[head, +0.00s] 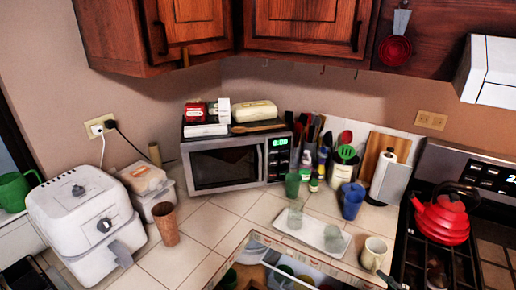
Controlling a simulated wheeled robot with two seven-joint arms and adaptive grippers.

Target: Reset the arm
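The task names no object. The view takes in a kitchen counter corner with a closed microwave (225,163) whose display glows green. A white air fryer (82,215) stands at the left and a red kettle (441,217) sits on the stove at the right.
A brown cup (166,224) stands beside the air fryer. A white tray (311,229) holds two clear glasses. A blue cup (352,200) and a beige mug (374,253) stand nearby. Wooden cabinets (305,27) hang above. Tiles before the microwave are partly clear.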

